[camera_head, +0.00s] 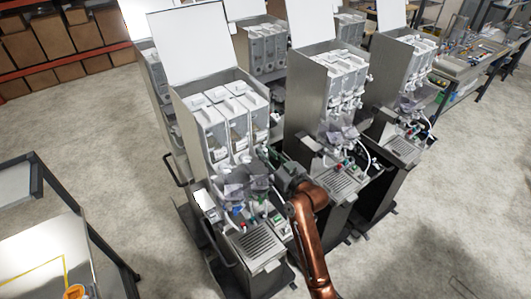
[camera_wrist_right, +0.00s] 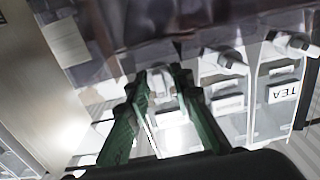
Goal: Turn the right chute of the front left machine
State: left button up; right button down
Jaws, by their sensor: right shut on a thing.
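The front left machine (camera_head: 190,118) is a grey metal dispenser with its lid raised and three white canisters (camera_head: 240,112) inside. My right gripper (camera_head: 268,156) reaches to the right side of the canister row, below the rightmost canister. In the wrist view my right gripper's green fingers (camera_wrist_right: 160,76) are closed around the white right chute (camera_wrist_right: 160,90), at the left end of the row there. The middle chute (camera_wrist_right: 225,60) and left chute (camera_wrist_right: 290,43) are free of the fingers. In the head view the gripper hides the right chute. My left gripper is not in view.
More dispenser machines (camera_head: 312,80) stand close to the right and behind. Below the canisters are dark clear mixing parts, tubes and a drip tray (camera_head: 255,243). A cart (camera_head: 88,262) stands at the lower left. The floor (camera_head: 455,190) at the right is clear.

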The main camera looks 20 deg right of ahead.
jog(key=n+b, duration=0.1)
jog(key=n, duration=0.4)
jog(key=shift+n, duration=0.3)
jog(key=n, duration=0.6)
jog(key=shift+a, duration=0.1)
jog(key=n, duration=0.6)
jog(key=shift+n, duration=0.3)
jog(key=n, duration=0.5)
jog(key=shift+f+p, duration=0.2)
jog(key=shift+p, duration=0.1)
jog(key=shift+n, duration=0.4)
jog(key=c, duration=2)
grip_release()
jog(key=shift+c, duration=0.2)
